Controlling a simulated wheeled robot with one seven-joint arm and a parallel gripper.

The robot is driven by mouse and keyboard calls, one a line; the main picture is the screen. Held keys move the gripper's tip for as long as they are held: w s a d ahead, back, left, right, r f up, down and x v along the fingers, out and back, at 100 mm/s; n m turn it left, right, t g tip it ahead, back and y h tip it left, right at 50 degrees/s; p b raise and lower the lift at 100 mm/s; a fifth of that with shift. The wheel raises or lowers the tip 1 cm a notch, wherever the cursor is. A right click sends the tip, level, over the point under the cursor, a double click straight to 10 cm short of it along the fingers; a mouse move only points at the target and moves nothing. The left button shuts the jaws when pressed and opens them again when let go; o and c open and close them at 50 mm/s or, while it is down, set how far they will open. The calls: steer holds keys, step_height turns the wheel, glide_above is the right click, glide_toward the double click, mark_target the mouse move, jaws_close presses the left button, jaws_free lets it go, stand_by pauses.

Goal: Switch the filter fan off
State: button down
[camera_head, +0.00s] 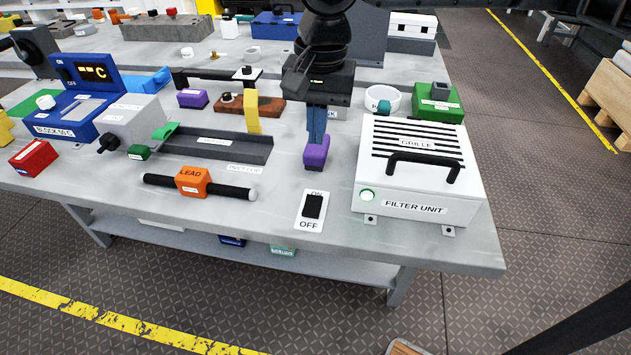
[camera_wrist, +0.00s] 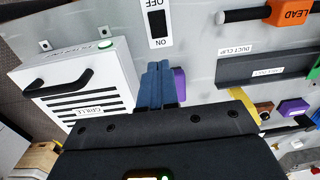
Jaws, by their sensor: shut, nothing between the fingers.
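The switch (camera_head: 312,207) is a black rocker on a white plate marked ON at the far end and OFF at the near end. It also shows in the wrist view (camera_wrist: 160,24). I cannot tell which way the rocker is tilted. The white filter unit (camera_head: 414,206) stands right of it, with a black handle and grille. Its round green lamp (camera_head: 367,195) looks lit. My gripper (camera_head: 317,140) points down with its blue fingers shut and empty, beyond the switch and apart from it. In the wrist view the fingertips (camera_wrist: 158,63) are short of the switch plate.
A purple block (camera_head: 316,153) sits close by the fingertips. An orange LEAD block on a black bar (camera_head: 194,181) lies left of the switch, with the dark duct tray (camera_head: 215,145) behind it. The bench top around the switch is clear.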

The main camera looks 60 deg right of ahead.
mark_target(322, 196)
steer(key=shift+s+d, duration=0.35)
steer(key=shift+d, duration=0.2)
steer(key=shift+f, duration=0.1)
step_height(322, 196, down, 14)
steer(key=shift+r, duration=0.1)
stand_by(0.3)
steer(key=shift+p, duration=0.3)
steer(key=shift+f, duration=0.2)
steer(key=shift+r, duration=0.15)
